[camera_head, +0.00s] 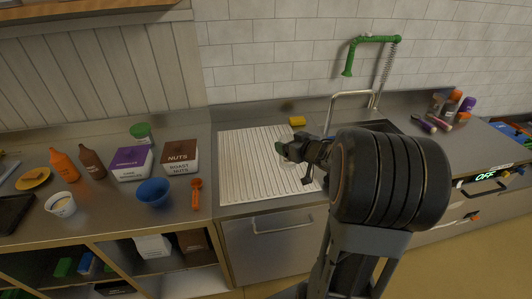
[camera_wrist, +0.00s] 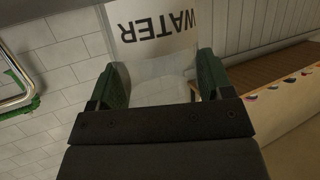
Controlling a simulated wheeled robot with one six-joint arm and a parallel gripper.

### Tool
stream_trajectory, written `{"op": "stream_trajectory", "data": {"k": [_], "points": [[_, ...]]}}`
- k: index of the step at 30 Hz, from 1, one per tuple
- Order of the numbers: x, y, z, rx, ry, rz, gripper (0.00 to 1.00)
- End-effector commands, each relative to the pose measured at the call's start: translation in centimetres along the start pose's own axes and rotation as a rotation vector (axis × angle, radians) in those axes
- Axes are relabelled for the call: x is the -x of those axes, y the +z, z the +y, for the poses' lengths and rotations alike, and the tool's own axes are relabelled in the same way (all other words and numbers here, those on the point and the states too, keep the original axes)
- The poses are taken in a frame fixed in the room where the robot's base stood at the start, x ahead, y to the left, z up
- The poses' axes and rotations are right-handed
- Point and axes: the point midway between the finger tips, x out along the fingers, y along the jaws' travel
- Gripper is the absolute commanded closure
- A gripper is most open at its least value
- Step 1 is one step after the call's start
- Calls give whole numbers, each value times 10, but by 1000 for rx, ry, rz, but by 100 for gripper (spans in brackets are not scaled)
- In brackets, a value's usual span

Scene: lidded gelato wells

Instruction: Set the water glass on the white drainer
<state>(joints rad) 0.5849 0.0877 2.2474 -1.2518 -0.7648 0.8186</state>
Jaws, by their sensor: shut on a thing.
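The water glass (camera_wrist: 155,30) shows in the wrist view, clear with a white band marked "WATER". It is between the green fingers of my gripper (camera_wrist: 157,85), which is shut on it. In the head view my gripper (camera_head: 283,148) is over the right part of the white ribbed drainer (camera_head: 245,165), with the glass hardly visible there. I cannot tell whether the glass touches the drainer. The drainer lies on the steel counter left of the sink and its left part is bare.
A yellow sponge (camera_head: 297,120) lies behind the drainer. A steel tap (camera_head: 352,95) and green spray hose (camera_head: 372,40) rise behind the sink. Left are a nuts box (camera_head: 180,157), blue bowl (camera_head: 153,192) and orange scoop (camera_head: 196,195).

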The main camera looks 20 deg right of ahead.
Motion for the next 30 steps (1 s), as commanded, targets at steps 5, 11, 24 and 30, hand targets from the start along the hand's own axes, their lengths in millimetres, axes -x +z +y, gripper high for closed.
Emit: {"op": "stream_trajectory", "data": {"k": [5, 11, 24, 30], "points": [[-53, 5, -1, -2, -3, -2, 76], [-94, 25, -1, -2, -2, -2, 76], [-124, 41, -2, 1, -3, 1, 76], [-134, 62, -2, -1, -4, -3, 76]]}}
